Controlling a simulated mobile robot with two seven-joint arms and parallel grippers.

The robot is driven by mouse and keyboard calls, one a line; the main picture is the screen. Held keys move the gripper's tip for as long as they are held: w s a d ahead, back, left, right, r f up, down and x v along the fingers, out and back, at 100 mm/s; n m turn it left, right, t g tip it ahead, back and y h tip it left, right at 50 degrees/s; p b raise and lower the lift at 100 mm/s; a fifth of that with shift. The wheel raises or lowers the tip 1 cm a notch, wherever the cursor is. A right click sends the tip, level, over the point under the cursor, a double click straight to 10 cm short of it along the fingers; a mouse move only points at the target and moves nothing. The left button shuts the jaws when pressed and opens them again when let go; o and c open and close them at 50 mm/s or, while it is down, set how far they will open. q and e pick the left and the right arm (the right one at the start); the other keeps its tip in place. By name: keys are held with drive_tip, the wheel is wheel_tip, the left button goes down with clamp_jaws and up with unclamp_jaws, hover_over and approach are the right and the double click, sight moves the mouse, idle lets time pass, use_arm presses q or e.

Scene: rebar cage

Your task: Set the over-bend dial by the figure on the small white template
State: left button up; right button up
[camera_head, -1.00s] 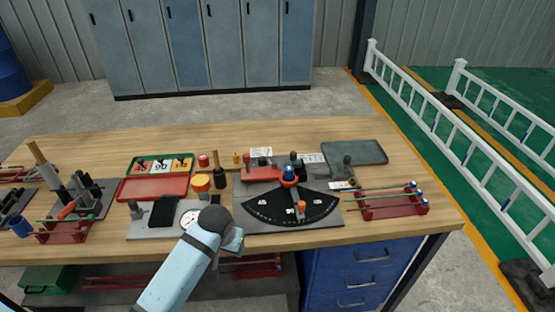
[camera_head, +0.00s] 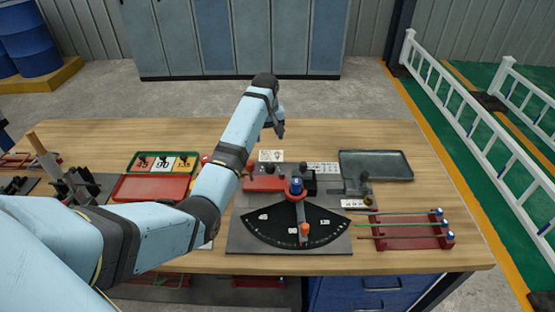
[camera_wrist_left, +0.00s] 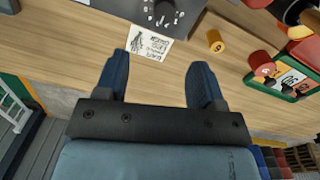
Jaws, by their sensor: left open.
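A small white card (camera_head: 271,155) with a drawing and print lies at the back of the bench. It also shows in the left wrist view (camera_wrist_left: 150,43), just beyond my fingertips; its print is too small to read. A dark knob ringed by white marks (camera_wrist_left: 163,10) on a grey plate shows at the top edge of that view, partly cut off; it may be the dial. The bender plate (camera_head: 238,236) carries a black fan-shaped scale (camera_head: 275,229). My left gripper (camera_head: 280,128) is open and empty above the bench's back edge, near the card. My right gripper is not in view.
A red rack (camera_head: 405,235) with rods stands at the right and a grey tray (camera_head: 376,166) behind it. A red and green tray (camera_head: 150,187) with number cards lies at the left. A yellow cylinder (camera_wrist_left: 215,40) stands beside the card. My left arm hides the bench's left middle.

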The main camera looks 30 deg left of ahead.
sight(270, 165)
use_arm(q)
drive_tip(key=f, duration=0.1)
drive_tip(key=s+f, duration=0.1)
drive_tip(key=f, duration=0.2)
drive_tip(key=shift+s+d+f, duration=0.1)
drive_tip(key=shift+s, duration=0.15)
drive_tip(key=f, duration=0.8)
drive_tip(key=shift+w+d+f, duration=0.1)
drive_tip(key=shift+w+f, duration=0.2)
drive_tip(key=shift+w, duration=0.1)
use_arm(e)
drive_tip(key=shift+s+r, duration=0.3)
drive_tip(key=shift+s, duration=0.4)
use_arm(q)
drive_tip(key=c, duration=0.9)
drive_tip(key=shift+r, duration=0.1)
drive_tip(key=shift+c, duration=0.2)
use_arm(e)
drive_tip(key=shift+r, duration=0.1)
